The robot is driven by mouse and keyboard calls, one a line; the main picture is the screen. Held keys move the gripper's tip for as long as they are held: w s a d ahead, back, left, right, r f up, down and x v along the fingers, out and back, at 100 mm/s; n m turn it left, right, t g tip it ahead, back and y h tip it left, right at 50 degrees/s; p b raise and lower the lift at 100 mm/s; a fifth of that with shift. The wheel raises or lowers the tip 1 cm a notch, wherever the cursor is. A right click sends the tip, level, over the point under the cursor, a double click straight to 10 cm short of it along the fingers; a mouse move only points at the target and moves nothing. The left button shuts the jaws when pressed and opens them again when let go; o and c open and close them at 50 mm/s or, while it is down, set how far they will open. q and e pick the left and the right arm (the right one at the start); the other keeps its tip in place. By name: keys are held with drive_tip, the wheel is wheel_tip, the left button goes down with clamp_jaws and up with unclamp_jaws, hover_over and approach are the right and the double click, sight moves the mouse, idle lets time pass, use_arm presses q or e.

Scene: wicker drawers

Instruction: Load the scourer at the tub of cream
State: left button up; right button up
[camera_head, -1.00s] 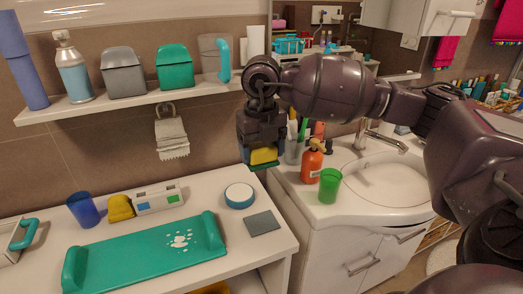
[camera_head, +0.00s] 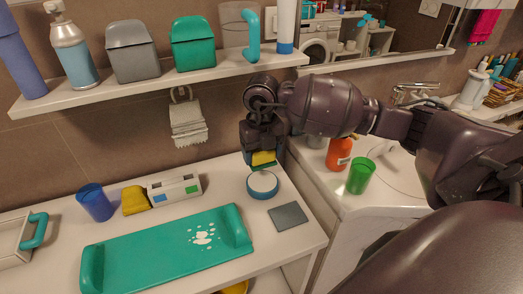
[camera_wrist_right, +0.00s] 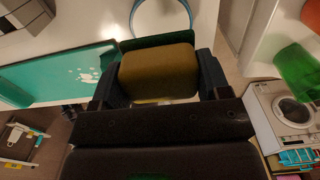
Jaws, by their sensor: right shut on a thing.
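The scourer (camera_head: 263,158) is a yellow block with a green layer. My right gripper (camera_head: 262,150) is shut on it, just behind the tub of cream and above the white counter. In the right wrist view the scourer (camera_wrist_right: 160,73) fills the space between the fingers, its green edge towards the tub. The tub of cream (camera_head: 262,185) is a low round tub with a blue side and pale top. It also shows, cut off, at the top of the wrist view (camera_wrist_right: 160,14). I cannot tell whether scourer and tub touch. My left gripper is not in view.
A teal tray (camera_head: 165,250) with white splashes lies left of the tub. A grey square (camera_head: 288,217) lies in front of it. A blue cup (camera_head: 95,203), a yellow item (camera_head: 135,200) and a white box (camera_head: 174,187) stand behind the tray. A green cup (camera_head: 360,176) stands by the basin.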

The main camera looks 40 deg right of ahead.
sight(263, 164)
drive_tip(key=shift+s+f, duration=0.25)
drive_tip(key=shift+s, duration=0.05)
drive_tip(key=shift+f+b, duration=0.35)
drive_tip(key=shift+f, duration=0.4)
drive_tip(key=shift+f+b, duration=0.7)
drive_tip(key=shift+f, duration=0.1)
wheel_tip(263, 164, down, 2)
drive_tip(key=shift+w+b, duration=0.1)
drive_tip(key=shift+b, duration=0.45)
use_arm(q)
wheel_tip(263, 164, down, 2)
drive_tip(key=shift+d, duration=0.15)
use_arm(e)
drive_tip(key=shift+f, duration=0.1)
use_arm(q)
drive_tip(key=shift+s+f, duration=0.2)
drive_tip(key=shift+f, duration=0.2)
use_arm(e)
drive_tip(key=shift+f, duration=0.5)
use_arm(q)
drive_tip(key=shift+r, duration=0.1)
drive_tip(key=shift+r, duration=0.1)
